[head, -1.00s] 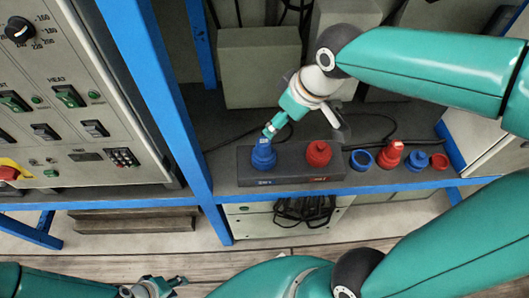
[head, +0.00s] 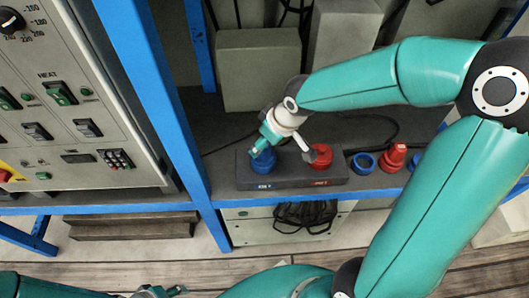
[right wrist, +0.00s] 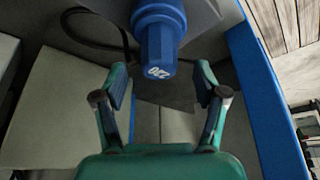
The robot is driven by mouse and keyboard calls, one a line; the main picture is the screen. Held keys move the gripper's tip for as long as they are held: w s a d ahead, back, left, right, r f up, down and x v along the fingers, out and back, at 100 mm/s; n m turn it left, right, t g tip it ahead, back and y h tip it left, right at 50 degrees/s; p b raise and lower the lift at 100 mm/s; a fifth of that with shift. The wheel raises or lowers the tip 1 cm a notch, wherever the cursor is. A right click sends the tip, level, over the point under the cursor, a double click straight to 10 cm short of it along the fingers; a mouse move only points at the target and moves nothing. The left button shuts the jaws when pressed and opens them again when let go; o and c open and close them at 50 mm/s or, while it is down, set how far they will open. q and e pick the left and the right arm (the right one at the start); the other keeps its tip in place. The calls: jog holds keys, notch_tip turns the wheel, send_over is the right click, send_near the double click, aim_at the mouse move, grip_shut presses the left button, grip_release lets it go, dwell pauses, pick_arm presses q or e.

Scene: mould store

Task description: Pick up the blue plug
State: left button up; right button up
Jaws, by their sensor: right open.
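The blue plug (head: 263,164) stands upright in the left place of a dark grey block (head: 292,183) on the shelf. In the right wrist view the blue plug (right wrist: 159,38), with white "220" on its end, is just beyond and between the fingertips. My right gripper (head: 260,147) is at the top of the plug and hides part of it. In the right wrist view it (right wrist: 160,86) is open, with nothing between its fingers. My left gripper (head: 164,291) is at the bottom edge, far from the plug; its jaws are too small and cut off to judge.
A red plug (head: 320,156) stands in the block, right of the blue one. A blue ring (head: 363,163) and another red plug (head: 393,157) sit farther right. A blue post (head: 165,95) rises at left, beside a control panel (head: 70,110). Grey boxes (head: 258,70) stand behind.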

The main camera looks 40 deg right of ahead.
jog(key=x, duration=0.2)
jog(key=shift+w+f, duration=0.15)
jog(key=shift+f, duration=0.1)
jog(key=c, duration=1.4)
jog(key=shift+o, duration=0.2)
jog(key=shift+r, duration=0.1)
